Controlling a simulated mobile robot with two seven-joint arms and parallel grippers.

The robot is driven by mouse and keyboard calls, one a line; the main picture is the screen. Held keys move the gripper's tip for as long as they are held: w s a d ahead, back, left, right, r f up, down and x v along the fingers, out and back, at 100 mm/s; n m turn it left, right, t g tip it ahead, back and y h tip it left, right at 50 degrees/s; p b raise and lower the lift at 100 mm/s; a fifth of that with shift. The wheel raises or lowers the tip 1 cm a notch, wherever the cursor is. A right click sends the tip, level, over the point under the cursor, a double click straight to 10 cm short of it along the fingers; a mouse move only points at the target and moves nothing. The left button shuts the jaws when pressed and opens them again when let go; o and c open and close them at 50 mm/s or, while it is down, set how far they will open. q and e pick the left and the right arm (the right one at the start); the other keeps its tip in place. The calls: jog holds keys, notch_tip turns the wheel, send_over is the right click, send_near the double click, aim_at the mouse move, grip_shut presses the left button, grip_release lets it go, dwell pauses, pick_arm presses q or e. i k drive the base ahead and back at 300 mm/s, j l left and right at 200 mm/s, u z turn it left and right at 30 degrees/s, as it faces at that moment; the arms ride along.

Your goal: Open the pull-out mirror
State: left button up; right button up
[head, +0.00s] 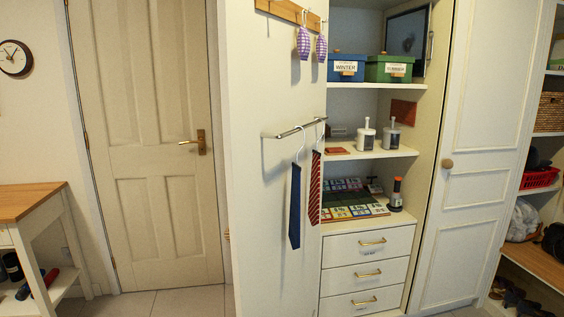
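A dark, framed, upright panel (406,44) stands at the upper right inside the open cabinet, behind the two boxes. It looks like the mirror, seen at a slant, with a faint reflection. A slim vertical metal handle (430,48) is at its right edge. The panel sits within the cabinet, and its lower part is hidden by the green box. Neither of my grippers shows in the head view.
A blue box (346,67) and a green box (390,68) stand on the upper shelf. The cabinet's white door (480,160) is at right. Ties (295,205) hang from a rail at left. A wooden-topped table (28,202) stands far left.

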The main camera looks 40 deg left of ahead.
aim_at(408, 33)
jog(key=j+z, duration=0.15)
jog(key=j, duration=3.1)
jog(key=l, duration=0.3)
jog(key=k+l+u, duration=0.1)
jog(key=l, duration=0.2)
jog(key=l+u, duration=0.2)
jog(key=l, duration=0.6)
jog(key=i+l+u, duration=0.15)
jog(key=l, duration=0.2)
jog(key=l+u, duration=0.1)
jog(key=l, duration=0.3)
